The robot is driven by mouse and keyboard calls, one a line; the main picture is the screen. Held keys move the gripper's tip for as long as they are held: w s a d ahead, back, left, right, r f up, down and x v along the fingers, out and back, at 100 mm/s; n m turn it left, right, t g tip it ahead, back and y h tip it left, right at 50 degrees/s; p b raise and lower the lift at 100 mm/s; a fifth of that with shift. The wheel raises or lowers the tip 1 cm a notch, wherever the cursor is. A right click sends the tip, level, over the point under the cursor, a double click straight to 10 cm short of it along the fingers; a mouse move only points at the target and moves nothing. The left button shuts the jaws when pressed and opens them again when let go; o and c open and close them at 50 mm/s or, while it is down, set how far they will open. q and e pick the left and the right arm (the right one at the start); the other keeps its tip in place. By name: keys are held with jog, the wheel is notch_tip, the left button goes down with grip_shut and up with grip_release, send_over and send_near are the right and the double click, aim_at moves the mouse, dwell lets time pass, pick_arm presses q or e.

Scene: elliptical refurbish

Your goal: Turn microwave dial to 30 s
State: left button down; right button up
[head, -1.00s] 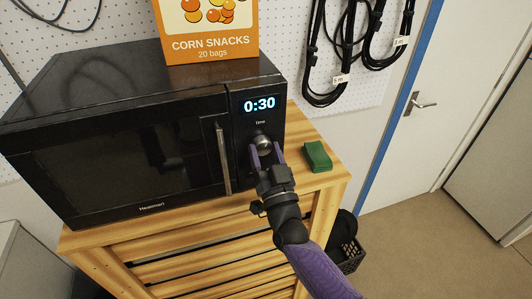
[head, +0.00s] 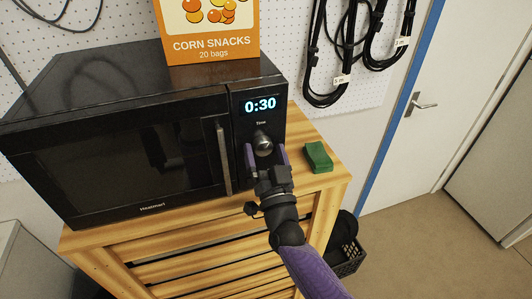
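The black microwave (head: 110,150) stands on a wooden cart, its door closed. Its display (head: 260,105) reads 0:30. The round metallic time dial (head: 263,143) sits below the display, under the word "Time". My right gripper (head: 266,156) is in front of the dial, with its two purple fingers apart. The fingertips are to the left and right of the dial's lower part, with a visible gap; the dial's upper part shows clear above them. My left gripper is not in view.
A green block (head: 318,157) lies on the wooden cart (head: 205,209) right of the microwave. A corn snacks box (head: 212,45) stands on the microwave. Black cables (head: 325,60) hang on the pegboard. A dark basket (head: 347,258) is on the floor at the cart's right.

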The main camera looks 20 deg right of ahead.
jog(key=b+v, duration=0.1)
jog(key=v, duration=0.9)
jog(key=shift+b, duration=0.35)
jog(key=s+f+n+g+y+b, duration=0.15)
jog(key=s+f+g+b, duration=0.3)
jog(key=f, duration=1.05)
jog(key=s+f+n+g+b, duration=0.2)
jog(key=s+f+g+b, duration=0.3)
jog(key=f, duration=1)
jog(key=s+f+n+g+y+b, duration=0.1)
jog(key=s+f+n+g+b, duration=0.15)
jog(key=f+b, duration=0.9)
jog(key=s+d+f+g+h+b, duration=0.1)
jog(key=s+f+g, duration=0.4)
jog(key=s+f, duration=0.6)
jog(key=s+d+f+n+g+h+b, duration=0.1)
jog(key=s+d+f+g, duration=0.3)
jog(key=s+f, duration=0.7)
jog(key=shift+s+d+f+g+b, duration=0.25)
jog(key=shift+f+g+b, duration=0.25)
jog(key=shift+b, duration=0.25)
